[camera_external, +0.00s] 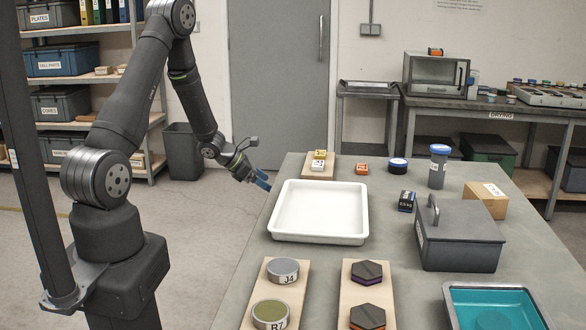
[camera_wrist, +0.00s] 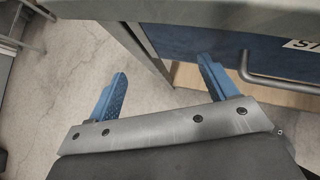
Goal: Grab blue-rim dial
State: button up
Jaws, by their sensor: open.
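A round dark disc with a blue rim (camera_external: 397,166), which looks like the blue-rim dial, lies flat on the far part of the table in the external view. My gripper (camera_external: 262,180) is off the table's left edge, left of the white tray and well apart from the disc. Its blue fingers also show in the wrist view (camera_wrist: 162,70), spread apart with nothing between them. The disc is not in the wrist view.
The white tray (camera_external: 319,236) lies between my gripper and the near dials. A grey lidded box (camera_external: 458,240) is at right. Boards hold a grey J4 dial (camera_external: 283,270) and hexagonal pieces.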

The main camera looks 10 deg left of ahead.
aim_at(393, 161)
notch_tip(393, 161, up, 8)
jog(key=a+n+t+y, duration=0.1)
jog(key=n+t+y, duration=0.15)
jog(key=n, duration=0.35)
jog(key=d+r+h, duration=0.1)
jog(key=d, duration=0.4)
jog(key=s+d+r+m+h, duration=0.1)
jog(key=d+r, duration=0.1)
jog(key=d, duration=0.3)
jog(key=d+r+m+h, duration=0.1)
jog(key=d, duration=0.5)
jog(key=shift+s+r+h, duration=0.2)
jog(key=shift+s+h, duration=0.05)
jog(key=shift+h, duration=0.1)
jog(key=s+d+m, duration=0.1)
jog(key=d, duration=0.2)
jog(key=s+d+r+m+h, duration=0.1)
jog(key=d, duration=0.3)
jog(key=s+d+m+g+h, duration=0.1)
jog(key=d, duration=0.3)
jog(key=shift+s+d+r, duration=0.25)
jog(key=shift+s, duration=0.1)
jog(key=shift+d+m, duration=0.3)
jog(key=shift+d, duration=0.1)
jog(key=x, duration=1.7)
jog(key=shift+w+r, duration=0.15)
jog(key=shift+w, duration=0.1)
jog(key=c, duration=1.1)
